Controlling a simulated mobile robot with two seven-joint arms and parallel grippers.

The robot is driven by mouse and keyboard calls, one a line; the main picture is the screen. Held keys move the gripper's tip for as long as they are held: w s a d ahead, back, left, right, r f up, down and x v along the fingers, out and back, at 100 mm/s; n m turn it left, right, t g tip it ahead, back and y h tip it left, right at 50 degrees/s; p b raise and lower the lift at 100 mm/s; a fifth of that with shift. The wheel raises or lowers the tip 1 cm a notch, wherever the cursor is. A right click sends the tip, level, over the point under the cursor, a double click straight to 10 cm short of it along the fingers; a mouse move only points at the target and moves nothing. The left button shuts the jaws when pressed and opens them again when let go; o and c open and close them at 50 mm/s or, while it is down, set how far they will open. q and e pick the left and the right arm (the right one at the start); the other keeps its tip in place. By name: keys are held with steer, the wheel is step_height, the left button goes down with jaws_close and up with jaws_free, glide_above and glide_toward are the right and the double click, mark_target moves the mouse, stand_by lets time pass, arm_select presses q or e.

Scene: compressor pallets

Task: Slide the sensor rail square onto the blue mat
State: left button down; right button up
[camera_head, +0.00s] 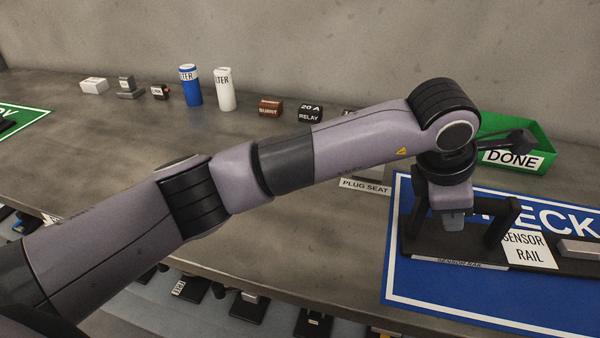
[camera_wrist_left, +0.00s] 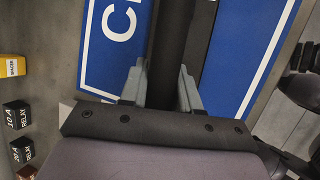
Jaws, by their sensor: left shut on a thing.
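The black sensor rail (camera_head: 500,225) has upright posts, a white name card and a label strip along its front edge. It lies over the blue mat (camera_head: 430,288), with its left end near the mat's left border. I cannot tell whether it is exactly square to the mat. My left gripper (camera_head: 453,222) points down between the posts and is shut on the rail. In the left wrist view the gripper fingers (camera_wrist_left: 162,88) close on both sides of a dark bar of the rail, with the blue mat (camera_wrist_left: 242,50) behind. My right gripper is not in view.
A green bin marked DONE (camera_head: 540,132) stands behind the mat. A plug seat label (camera_head: 364,186) is left of the mat. Relays (camera_head: 310,113), a brown block (camera_head: 270,107) and blue (camera_head: 190,86) and white (camera_head: 224,90) filters stand along the back.

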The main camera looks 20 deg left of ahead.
arm_select(q)
steer(key=shift+s+f, duration=0.1)
steer(key=shift+f, duration=0.15)
steer(key=c, duration=0.7)
jaws_free()
steer(key=shift+c, duration=0.2)
steer(key=shift+r, duration=0.1)
